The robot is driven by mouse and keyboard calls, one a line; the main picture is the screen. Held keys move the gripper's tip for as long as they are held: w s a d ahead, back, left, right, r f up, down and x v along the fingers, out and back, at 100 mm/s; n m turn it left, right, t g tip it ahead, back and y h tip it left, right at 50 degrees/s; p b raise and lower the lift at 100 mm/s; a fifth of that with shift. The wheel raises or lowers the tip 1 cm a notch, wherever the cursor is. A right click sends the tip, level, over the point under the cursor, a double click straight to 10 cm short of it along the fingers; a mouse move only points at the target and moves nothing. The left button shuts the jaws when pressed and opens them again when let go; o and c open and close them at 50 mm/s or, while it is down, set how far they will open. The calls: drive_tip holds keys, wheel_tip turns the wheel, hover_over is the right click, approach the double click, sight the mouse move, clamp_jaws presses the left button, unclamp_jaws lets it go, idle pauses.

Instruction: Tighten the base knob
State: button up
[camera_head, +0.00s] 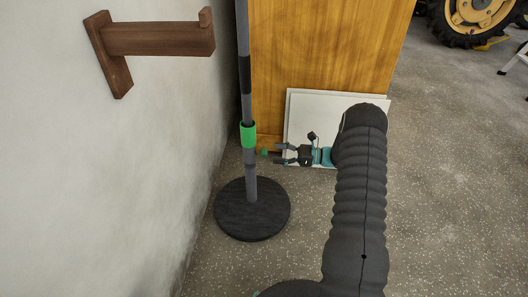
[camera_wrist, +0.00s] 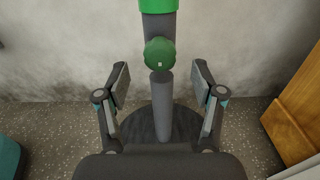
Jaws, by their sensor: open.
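A stand with a dark grey pole (camera_head: 251,188) rises from a round black base (camera_head: 252,222) beside the wall. A green collar (camera_head: 248,134) sits low on the pole. The green base knob (camera_wrist: 160,54) faces the camera in the wrist view, just below the green collar (camera_wrist: 158,4); in the head view a small green bit of it (camera_head: 264,152) shows right of the pole. My gripper (camera_head: 279,154) is open and empty, to the right of the knob and pointing at it. In the wrist view the two fingers (camera_wrist: 160,86) stand left and right of the pole, apart from it.
A wooden bracket (camera_head: 155,39) juts from the left wall above. A wooden cabinet (camera_head: 320,45) and white panels (camera_head: 302,108) stand behind my gripper. A tractor wheel (camera_head: 470,18) is at the far upper right.

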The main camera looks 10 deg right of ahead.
sight(264, 152)
drive_tip(key=x, duration=0.5)
drive_tip(key=shift+w+a, duration=0.1)
drive_tip(key=shift+a, duration=0.2)
drive_tip(key=c, duration=1.2)
